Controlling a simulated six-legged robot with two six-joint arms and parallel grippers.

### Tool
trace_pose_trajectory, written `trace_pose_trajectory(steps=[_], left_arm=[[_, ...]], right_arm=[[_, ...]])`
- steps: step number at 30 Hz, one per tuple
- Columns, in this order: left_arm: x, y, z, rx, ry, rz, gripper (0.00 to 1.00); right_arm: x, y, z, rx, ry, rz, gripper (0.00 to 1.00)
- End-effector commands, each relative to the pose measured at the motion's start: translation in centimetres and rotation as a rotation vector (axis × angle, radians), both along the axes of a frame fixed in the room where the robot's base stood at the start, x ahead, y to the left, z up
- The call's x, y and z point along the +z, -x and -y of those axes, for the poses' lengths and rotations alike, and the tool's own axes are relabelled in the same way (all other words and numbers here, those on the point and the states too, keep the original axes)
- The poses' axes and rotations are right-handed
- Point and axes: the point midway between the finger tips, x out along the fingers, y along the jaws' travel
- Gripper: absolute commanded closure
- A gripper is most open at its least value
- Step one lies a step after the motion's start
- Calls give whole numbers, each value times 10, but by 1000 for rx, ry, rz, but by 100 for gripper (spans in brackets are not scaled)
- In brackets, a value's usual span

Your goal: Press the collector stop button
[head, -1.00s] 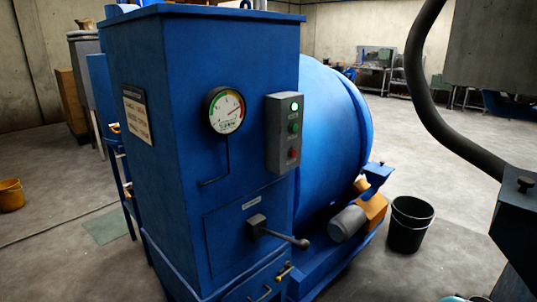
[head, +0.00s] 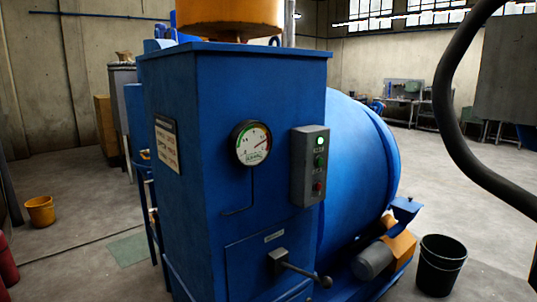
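A grey control box (head: 310,166) is fixed to the front of the tall blue collector cabinet (head: 225,130), near its right edge. It carries a lit white lamp (head: 320,141) at the top, a green button (head: 320,161) in the middle and a red button (head: 317,187) at the bottom. The labels beside them are too small to read. A round dial gauge (head: 251,143) sits to the left of the box. Neither of my grippers shows in the head view.
A lever handle (head: 300,269) sticks out from the cabinet's lower front. A large blue drum (head: 360,180) lies behind it on the right. A black bucket (head: 441,265) stands at the right and a yellow bucket (head: 40,211) at the left. A thick dark hose (head: 447,120) hangs at the right.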

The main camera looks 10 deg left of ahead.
Motion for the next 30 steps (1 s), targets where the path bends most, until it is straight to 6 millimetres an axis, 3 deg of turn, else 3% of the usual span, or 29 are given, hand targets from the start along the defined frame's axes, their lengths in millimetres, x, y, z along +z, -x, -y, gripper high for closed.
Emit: trace_pose_trajectory(steps=[8, 10, 12, 13, 30], left_arm=[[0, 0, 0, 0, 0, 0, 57], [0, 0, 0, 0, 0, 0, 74], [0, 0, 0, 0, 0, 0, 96], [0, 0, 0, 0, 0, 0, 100], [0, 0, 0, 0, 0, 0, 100]], right_arm=[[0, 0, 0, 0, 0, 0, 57], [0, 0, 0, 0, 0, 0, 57], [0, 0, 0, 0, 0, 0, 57], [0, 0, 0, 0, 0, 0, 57], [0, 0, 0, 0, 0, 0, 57]])
